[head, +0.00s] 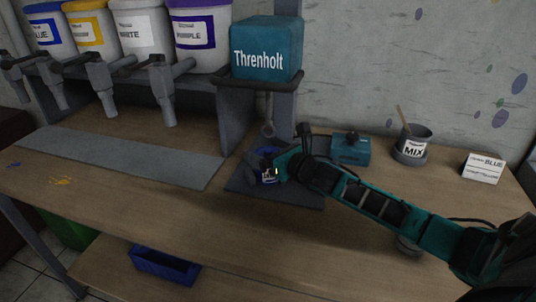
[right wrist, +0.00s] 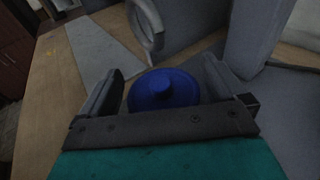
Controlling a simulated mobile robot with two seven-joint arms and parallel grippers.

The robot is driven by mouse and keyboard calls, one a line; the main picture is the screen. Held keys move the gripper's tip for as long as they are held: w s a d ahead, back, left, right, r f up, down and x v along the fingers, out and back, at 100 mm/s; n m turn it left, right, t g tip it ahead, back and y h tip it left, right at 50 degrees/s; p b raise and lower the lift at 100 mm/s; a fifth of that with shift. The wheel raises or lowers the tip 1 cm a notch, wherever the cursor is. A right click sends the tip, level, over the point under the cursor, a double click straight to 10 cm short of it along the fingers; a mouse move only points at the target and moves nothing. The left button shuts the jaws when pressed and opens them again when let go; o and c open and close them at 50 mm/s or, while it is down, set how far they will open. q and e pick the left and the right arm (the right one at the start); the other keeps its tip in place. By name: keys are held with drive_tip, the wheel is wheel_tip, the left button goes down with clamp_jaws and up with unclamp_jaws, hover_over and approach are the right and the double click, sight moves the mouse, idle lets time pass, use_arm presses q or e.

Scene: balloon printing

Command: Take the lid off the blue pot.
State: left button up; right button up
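The blue pot (head: 268,177) stands on a dark grey mat (head: 305,192) below the teal Threnholt box, largely hidden by my right gripper. In the right wrist view its blue lid (right wrist: 163,90) shows from above, round with a raised knob, and it looks seated. My right gripper (head: 272,168) reaches in from the right at the pot. In the right wrist view its two fingers (right wrist: 163,88) are spread on either side of the lid, with a narrow gap seeming to show at each side. My left gripper is not in view.
Paint buckets with taps (head: 145,35) stand at left over a grey strip (head: 120,155). A MIX pot (head: 412,148) and a card (head: 482,167) stand right. The front table is mostly clear.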

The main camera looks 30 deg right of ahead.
sight(274, 139)
drive_tip(key=c, duration=0.7)
drive_tip(key=shift+r, duration=0.65)
wheel_tip(274, 139, up, 3)
drive_tip(key=shift+f, duration=0.15)
drive_tip(key=f+v, duration=0.1)
drive_tip(key=v, duration=0.5)
drive_tip(key=f+v, duration=0.1)
drive_tip(key=v, duration=0.5)
drive_tip(key=f+v, duration=0.1)
drive_tip(key=v, duration=0.4)
drive_tip(key=shift+s+f, duration=0.15)
drive_tip(key=shift+s, duration=0.55)
drive_tip(key=shift+c, duration=0.5)
drive_tip(key=w+a+f+m+h, duration=0.1)
drive_tip(key=a+f, duration=0.1)
drive_tip(key=a, duration=0.5)
drive_tip(key=shift+f+h, duration=0.35)
drive_tip(key=shift+h, duration=0.05)
drive_tip(key=a, duration=0.3)
drive_tip(key=w+a+r, duration=0.1)
drive_tip(key=a, duration=0.3)
drive_tip(key=a+r, duration=0.1)
drive_tip(key=a, duration=0.3)
drive_tip(key=shift+w+r, duration=0.1)
drive_tip(key=shift+w, duration=0.1)
